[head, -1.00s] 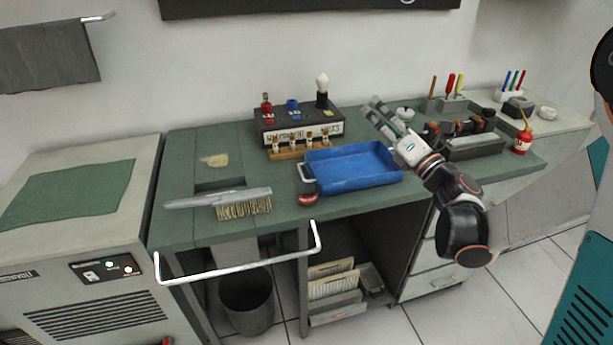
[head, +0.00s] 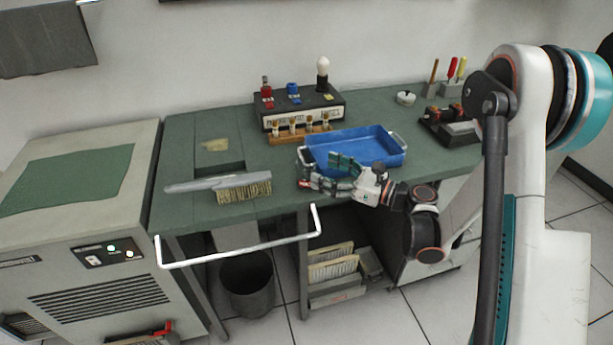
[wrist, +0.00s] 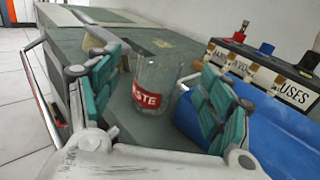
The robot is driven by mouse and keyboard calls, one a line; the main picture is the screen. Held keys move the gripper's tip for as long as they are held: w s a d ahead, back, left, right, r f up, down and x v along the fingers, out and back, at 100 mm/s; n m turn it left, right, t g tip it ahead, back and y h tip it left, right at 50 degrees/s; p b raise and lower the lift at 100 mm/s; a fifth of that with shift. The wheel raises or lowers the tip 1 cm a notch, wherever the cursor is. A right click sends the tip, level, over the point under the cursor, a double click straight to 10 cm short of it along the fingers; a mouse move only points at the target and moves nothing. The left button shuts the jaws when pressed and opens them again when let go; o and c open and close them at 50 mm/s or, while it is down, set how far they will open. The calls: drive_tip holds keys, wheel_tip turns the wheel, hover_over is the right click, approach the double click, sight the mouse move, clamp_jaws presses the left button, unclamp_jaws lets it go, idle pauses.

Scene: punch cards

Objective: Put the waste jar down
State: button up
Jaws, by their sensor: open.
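The waste jar (wrist: 153,84) is clear glass with a red label reading "WASTE". It stands upright on the green bench top (head: 285,158), close to the front edge and left of the blue tray. In the head view only a little of its red label (head: 304,183) shows, the rest being hidden behind my gripper. My gripper (head: 325,172) is open and low over the bench at the jar. In the wrist view the jar appears between the two green-padded fingers (wrist: 163,92), with a visible gap on each side and no clear contact.
The blue tray (head: 396,160) is close beside my right finger in the wrist view. A brush (head: 243,192) lies to the left on the bench. Behind are a wooden vial rack (head: 301,135) and a black fuse box (head: 330,113). A white rail (head: 240,250) runs along the front.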

sight(307, 162)
drive_tip(key=shift+b+x, duration=1.2)
drive_tip(key=shift+x, duration=2.2)
drive_tip(key=shift+w+d, duration=0.1)
drive_tip(key=shift+c, duration=0.6)
drive_tip(key=c, duration=1.3)
drive_tip(key=shift+r, duration=0.1)
